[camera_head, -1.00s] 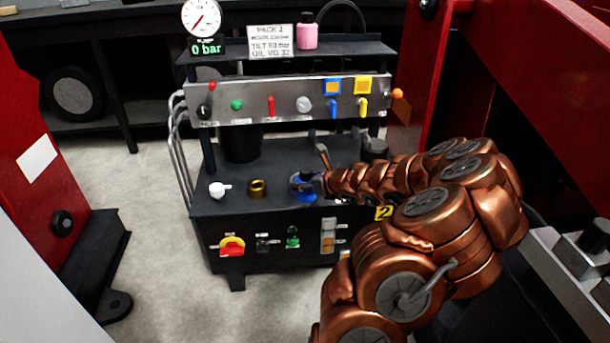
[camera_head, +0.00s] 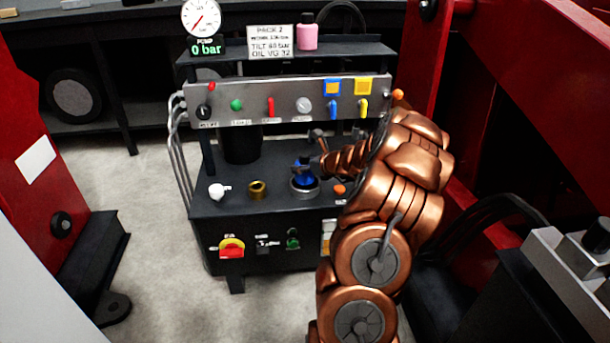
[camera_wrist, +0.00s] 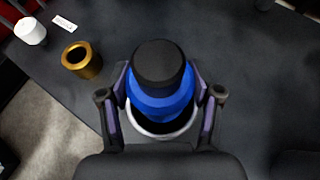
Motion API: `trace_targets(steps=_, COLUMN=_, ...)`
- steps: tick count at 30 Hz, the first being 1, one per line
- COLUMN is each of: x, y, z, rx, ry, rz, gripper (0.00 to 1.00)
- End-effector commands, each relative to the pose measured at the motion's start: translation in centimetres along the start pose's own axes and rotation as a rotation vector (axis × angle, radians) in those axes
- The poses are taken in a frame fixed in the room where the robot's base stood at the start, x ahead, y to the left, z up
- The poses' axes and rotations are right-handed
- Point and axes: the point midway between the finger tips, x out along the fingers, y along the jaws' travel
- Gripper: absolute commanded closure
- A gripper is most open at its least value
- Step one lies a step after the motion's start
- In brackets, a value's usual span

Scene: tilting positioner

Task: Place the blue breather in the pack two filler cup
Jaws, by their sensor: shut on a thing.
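The blue breather (camera_head: 304,171) has a blue body and a black cap, and it also shows from above in the wrist view (camera_wrist: 163,105). My gripper (camera_wrist: 163,103) is shut on its sides. The breather is over the silver-rimmed filler cup (camera_head: 303,193) on the pack's deck. In the wrist view the cup's pale rim (camera_wrist: 168,136) shows below the breather, with a dark opening between them. I cannot tell whether the breather's lower end is inside the cup or just above it. My gripper partly hides the breather in the head view.
A brass ring (camera_head: 257,189) and a white cap (camera_head: 217,191) stand left of the cup on the dark deck (camera_head: 236,206). A control panel (camera_head: 285,101) with levers rises behind. A pink bottle (camera_head: 307,37) is on the top shelf. Red frames flank the pack.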

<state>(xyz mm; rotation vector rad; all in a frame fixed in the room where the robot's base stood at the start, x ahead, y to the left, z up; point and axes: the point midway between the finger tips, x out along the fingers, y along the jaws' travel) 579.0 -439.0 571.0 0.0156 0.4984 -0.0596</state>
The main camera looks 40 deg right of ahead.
Motion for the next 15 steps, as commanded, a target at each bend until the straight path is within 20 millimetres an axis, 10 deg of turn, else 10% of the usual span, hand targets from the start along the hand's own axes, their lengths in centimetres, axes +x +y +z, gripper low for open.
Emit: trace_targets(steps=15, x=1.6, y=0.0, z=-3.1, rx=0.000, ry=0.001, rz=-0.001, gripper=0.80)
